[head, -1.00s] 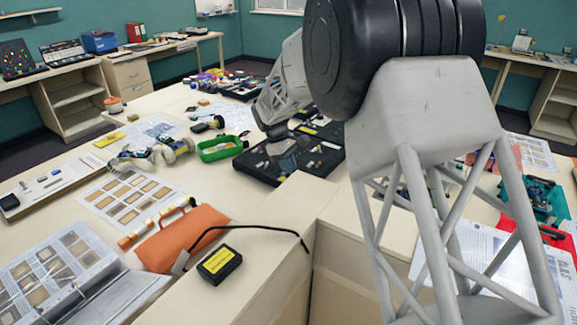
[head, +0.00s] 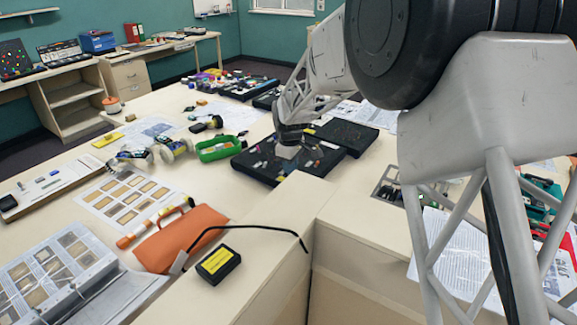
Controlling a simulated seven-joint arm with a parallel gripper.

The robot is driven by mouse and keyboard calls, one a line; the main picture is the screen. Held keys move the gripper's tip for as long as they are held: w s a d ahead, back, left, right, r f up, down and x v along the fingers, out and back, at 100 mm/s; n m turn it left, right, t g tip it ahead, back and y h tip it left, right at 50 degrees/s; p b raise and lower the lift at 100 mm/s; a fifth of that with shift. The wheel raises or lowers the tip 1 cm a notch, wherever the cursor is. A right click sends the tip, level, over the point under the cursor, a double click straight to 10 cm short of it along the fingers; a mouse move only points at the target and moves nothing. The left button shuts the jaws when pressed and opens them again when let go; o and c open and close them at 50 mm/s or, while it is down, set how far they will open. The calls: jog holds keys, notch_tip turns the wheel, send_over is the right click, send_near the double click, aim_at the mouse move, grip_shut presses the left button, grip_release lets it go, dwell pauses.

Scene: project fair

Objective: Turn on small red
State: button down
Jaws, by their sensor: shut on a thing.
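My gripper (head: 289,138) is over the front black tray (head: 258,171), in the middle of the table. It points down and is shut on a small pale grey piece (head: 287,152) at the tray's surface. Whether the piece is clear of the tray cannot be told. Several small coloured parts lie around it, too small to name. I cannot pick out a small red thing or a switch with certainty. My own arm covers much of the right side.
Close to the tray on its left is a green open box (head: 219,149). An orange pouch (head: 181,239) and a black box with a yellow label (head: 218,264) lie near the front. Another black tray (head: 345,136) is behind on the right. A ledge stands in front.

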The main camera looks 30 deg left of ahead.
jog(key=shift+d+f+y, duration=0.1)
jog(key=shift+d+y, duration=0.2)
jog(key=shift+y, duration=0.7)
jog(key=shift+d+y, duration=0.3)
jog(key=shift+y, duration=0.7)
jog(key=c, duration=1.2)
grip_release()
jog(key=shift+d, duration=0.1)
jog(key=v, duration=0.7)
jog(key=shift+s+d+r, duration=0.1)
jog(key=shift+d+r, duration=0.15)
jog(key=shift+r, duration=0.05)
